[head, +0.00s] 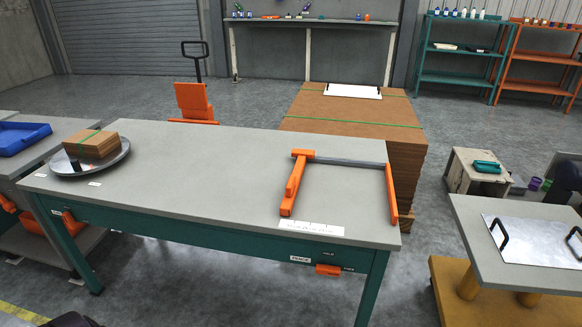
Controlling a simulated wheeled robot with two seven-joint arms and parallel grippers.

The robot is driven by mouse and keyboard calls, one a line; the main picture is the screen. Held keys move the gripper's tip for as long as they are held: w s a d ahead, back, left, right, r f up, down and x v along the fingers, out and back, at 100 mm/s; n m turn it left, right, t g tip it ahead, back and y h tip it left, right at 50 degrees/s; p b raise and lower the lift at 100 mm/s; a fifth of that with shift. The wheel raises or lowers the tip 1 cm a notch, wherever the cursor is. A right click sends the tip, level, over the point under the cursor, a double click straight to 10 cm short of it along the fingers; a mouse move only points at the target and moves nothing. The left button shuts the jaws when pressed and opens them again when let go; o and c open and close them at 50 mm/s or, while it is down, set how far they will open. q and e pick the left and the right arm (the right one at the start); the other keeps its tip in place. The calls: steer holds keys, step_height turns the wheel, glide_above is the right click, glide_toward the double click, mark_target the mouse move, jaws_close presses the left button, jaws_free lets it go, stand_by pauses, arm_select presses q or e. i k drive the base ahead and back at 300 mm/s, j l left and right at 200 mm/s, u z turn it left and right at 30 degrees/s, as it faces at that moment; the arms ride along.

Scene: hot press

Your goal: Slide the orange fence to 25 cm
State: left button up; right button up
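The orange fence (294,185) is a thick orange bar on the right half of the grey worktable (190,175). Its far end has an orange block at the left end of a grey rail (350,162). A thinner orange bar (391,193) runs toward the table's right edge from the rail's other end. A white scale strip (312,228) lies at the table's front, beside the fence's near end; its numbers are too small to read. Neither gripper can be made out. A dark shape at the bottom left edge is too cropped to identify.
A round metal tray (62,170) with stacked brown boards (92,144) stands at the table's left. A tall brown stack (350,125) is behind the table. A side table with a handled metal plate (540,238) stands right. The table's middle is clear.

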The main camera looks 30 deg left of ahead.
mark_target(293, 184)
steer(key=u, duration=1.05)
